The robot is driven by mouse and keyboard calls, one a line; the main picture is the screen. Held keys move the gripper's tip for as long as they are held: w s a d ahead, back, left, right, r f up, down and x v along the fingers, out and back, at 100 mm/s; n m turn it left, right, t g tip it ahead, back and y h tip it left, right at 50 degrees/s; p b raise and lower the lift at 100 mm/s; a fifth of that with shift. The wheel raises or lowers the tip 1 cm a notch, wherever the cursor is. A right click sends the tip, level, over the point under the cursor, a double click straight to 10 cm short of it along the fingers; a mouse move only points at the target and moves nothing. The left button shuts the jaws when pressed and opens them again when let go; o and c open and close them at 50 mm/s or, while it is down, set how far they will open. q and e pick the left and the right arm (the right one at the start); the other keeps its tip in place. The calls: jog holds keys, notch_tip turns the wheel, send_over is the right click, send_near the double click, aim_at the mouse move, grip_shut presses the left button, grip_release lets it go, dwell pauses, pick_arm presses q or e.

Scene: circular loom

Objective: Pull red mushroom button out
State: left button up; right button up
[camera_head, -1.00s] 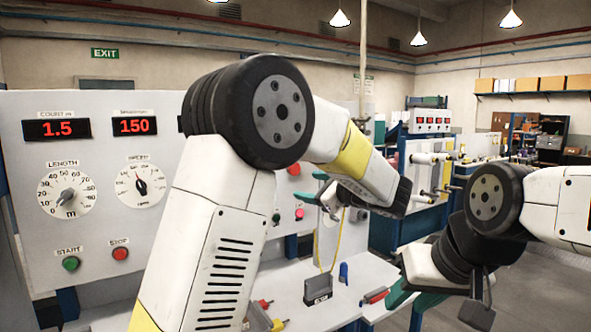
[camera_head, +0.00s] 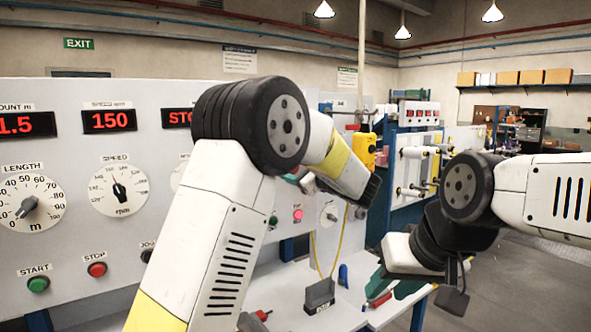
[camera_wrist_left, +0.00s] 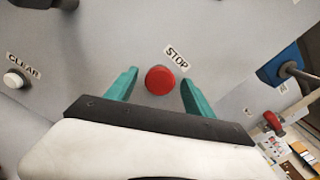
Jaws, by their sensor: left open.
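A round red button (camera_wrist_left: 160,80) sits on a grey panel beside a STOP label in the left wrist view. My left gripper (camera_wrist_left: 159,90) is open, with one teal finger on each side of the button. The fingers look apart from it; their depth relative to it is hard to judge. In the head view my left gripper (camera_head: 305,182) is mostly hidden behind its own forearm. A yellow box (camera_head: 365,153) with red on top shows just beyond that wrist. My right gripper (camera_head: 395,288) is low at the right, its teal fingers partly hidden.
A white CLEAR button (camera_wrist_left: 14,79) is on the panel at left. A pink-lit button (camera_head: 298,215) is on the machine panel near my left forearm. A dark block (camera_head: 319,295) and several small tools lie on the white worktop (camera_head: 285,290). Open floor is at right.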

pick_arm(q)
grip_shut()
jog(key=shift+s+d, duration=0.15)
grip_release()
jog(key=shift+s, duration=0.1)
jog(key=v, duration=0.8)
dwell(0.3)
